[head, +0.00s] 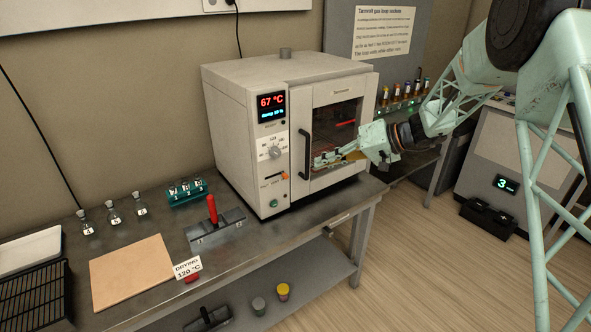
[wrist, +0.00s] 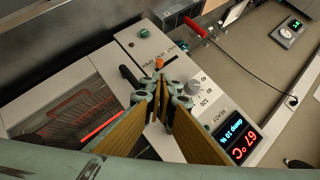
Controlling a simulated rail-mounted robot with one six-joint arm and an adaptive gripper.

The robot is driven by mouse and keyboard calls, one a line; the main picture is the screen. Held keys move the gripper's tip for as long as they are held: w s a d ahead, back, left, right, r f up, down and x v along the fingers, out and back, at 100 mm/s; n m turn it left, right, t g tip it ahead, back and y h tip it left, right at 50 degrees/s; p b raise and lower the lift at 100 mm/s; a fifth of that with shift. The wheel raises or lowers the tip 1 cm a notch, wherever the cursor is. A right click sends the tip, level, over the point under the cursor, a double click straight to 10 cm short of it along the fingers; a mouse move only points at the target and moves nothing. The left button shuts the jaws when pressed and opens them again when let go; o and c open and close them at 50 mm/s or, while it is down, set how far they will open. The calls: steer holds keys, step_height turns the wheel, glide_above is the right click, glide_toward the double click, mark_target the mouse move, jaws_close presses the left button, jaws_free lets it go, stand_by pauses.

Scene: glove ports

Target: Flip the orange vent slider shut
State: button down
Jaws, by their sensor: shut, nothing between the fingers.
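The orange vent slider (head: 285,176) is a small knob at the right end of its labelled row, low on the oven's control panel, below the dial. It also shows in the wrist view (wrist: 159,63), just beyond my fingers. The labels beside it are too small to read surely. My gripper (head: 318,161) is shut and empty, in front of the oven door window, to the right of the slider and the door handle. In the wrist view the closed fingertips (wrist: 162,88) lie over the panel area between handle and dial; whether they touch anything cannot be told.
The white oven (head: 240,105) stands on a metal bench, its door closed. A dark upright door handle (head: 304,153) lies between slider and gripper. The dial (head: 273,151) and a display reading 67 °C (head: 271,106) are above the slider; a green button (head: 274,203) is below.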

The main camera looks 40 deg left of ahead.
mark_target(284, 175)
steer(key=shift+w+a+f, duration=0.1)
steer(key=shift+a+f, duration=0.35)
steer(key=shift+a, duration=0.25)
steer(key=x, duration=1)
steer(key=shift+b, duration=0.3)
steer(key=shift+r, duration=0.1)
stand_by(0.3)
